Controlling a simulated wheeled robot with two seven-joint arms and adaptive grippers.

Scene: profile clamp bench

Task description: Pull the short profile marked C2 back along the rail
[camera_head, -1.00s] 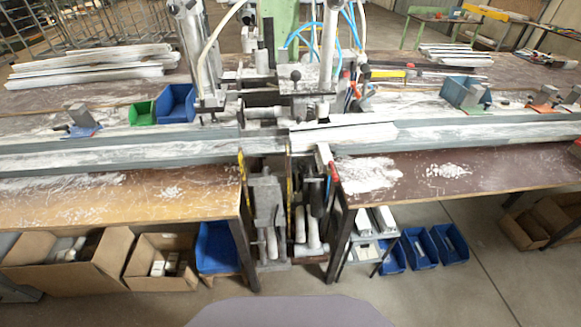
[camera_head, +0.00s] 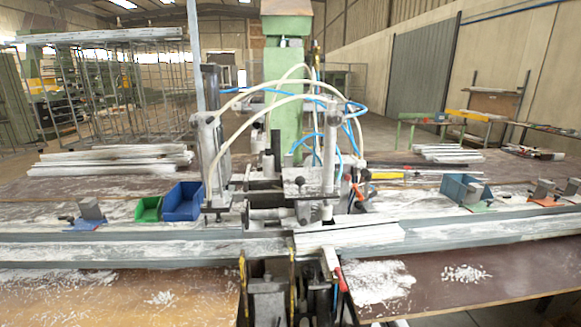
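A short white profile (camera_head: 348,238) lies on the long grey rail (camera_head: 150,248), just right of the middle, in front of the clamp machine. No C2 mark can be read on it at this size. The clamp machine (camera_head: 300,185), with its upright cylinders and hoses, stands over the rail behind the profile's left end. Neither of my grippers shows in the head view.
A blue bin (camera_head: 183,201) and a green bin (camera_head: 148,209) stand behind the rail on the left, another blue bin (camera_head: 463,190) on the right. A stack of white profiles (camera_head: 110,161) lies at the back left. A red-handled clamp (camera_head: 335,268) sticks out at the front.

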